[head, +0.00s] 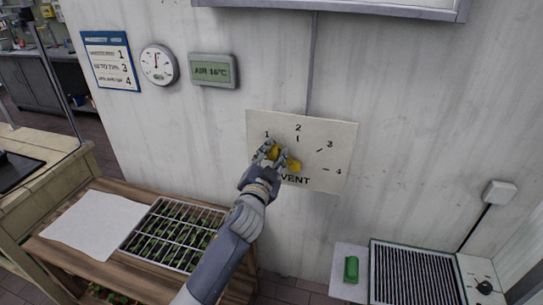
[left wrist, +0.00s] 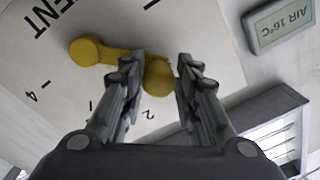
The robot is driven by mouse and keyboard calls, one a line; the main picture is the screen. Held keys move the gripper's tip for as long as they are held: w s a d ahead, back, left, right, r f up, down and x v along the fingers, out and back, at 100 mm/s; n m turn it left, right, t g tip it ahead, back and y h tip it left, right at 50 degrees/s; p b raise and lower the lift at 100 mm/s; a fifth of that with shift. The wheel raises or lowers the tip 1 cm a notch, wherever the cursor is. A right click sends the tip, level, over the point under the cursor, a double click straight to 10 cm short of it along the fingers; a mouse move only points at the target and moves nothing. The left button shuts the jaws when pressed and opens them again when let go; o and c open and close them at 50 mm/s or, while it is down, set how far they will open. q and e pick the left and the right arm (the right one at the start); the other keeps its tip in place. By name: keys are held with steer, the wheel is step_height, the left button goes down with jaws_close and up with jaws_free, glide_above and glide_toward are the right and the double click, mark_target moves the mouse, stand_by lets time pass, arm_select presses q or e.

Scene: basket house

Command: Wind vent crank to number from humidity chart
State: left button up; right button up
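The white vent panel (head: 318,180) on the wall carries the numbers 1 to 4. Its yellow crank (head: 293,166) points up and left, toward the 1. My left gripper (head: 268,151) is at the crank's outer end. My right gripper is not in view.
A display (head: 213,70) reads AIR 16°C. Below, a wooden bench (head: 115,255) holds a seedling tray (head: 172,236) and a white sheet (head: 92,222). A grilled unit (head: 412,272) and a green object (head: 351,269) are lower right. The wall right of the panel is clear.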

arm_select(q)
steer(key=shift+o, duration=0.6)
steer(key=shift+f, duration=0.15)
steer(key=shift+s+a, duration=0.15)
steer(key=shift+s, duration=0.15)
steer(key=v, duration=1.1)
steer(key=shift+s, duration=0.2)
